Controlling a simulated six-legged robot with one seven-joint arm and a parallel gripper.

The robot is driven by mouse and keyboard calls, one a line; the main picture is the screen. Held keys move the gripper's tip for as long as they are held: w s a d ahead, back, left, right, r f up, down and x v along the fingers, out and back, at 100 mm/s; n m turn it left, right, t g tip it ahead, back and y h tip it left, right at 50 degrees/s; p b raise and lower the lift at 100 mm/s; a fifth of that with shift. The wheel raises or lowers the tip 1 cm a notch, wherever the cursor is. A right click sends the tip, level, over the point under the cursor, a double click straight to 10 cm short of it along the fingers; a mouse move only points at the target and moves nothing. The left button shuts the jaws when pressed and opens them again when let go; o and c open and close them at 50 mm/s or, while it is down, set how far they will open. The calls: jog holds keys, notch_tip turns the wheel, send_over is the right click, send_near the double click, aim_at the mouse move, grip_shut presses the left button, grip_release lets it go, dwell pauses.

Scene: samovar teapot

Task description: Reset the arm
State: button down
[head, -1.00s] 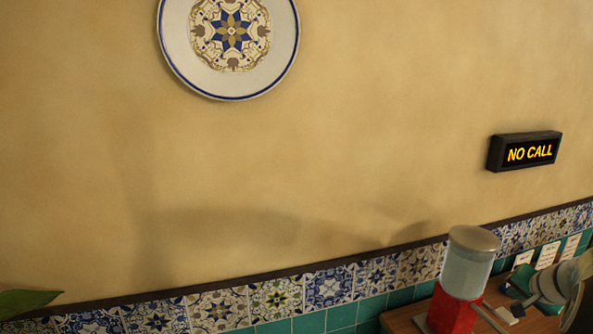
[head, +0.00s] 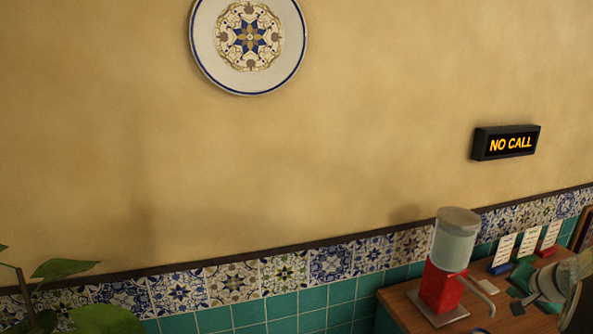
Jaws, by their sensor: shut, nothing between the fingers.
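I cannot make out my gripper or its fingers anywhere in the head view. Pale grey, curved pieces (head: 556,283) show at the lower right edge, above the wooden counter. I cannot tell whether they are part of my arm or things on the counter.
A wooden counter (head: 405,302) at the lower right bears a red-based dispenser (head: 453,255) and small cards. A patterned plate (head: 249,70) and a lit "NO CALL" sign (head: 506,143) hang on the wall. A leafy plant (head: 105,318) stands at the lower left.

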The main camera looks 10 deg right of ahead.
jog(key=w+a+r+n+y, duration=0.1)
jog(key=a+r+n, duration=0.25)
jog(key=a, duration=1.15)
jog(key=w+a+r+n+y, duration=0.2)
jog(key=a+r+n, duration=0.15)
jog(key=a, duration=1.15)
jog(key=s+a+n+g, duration=0.2)
jog(key=s+a+n, duration=0.3)
jog(key=s+a, duration=1.1)
jog(key=shift+a+n, duration=0.3)
jog(key=shift+a, duration=0.95)
jog(key=shift+d+f, duration=0.1)
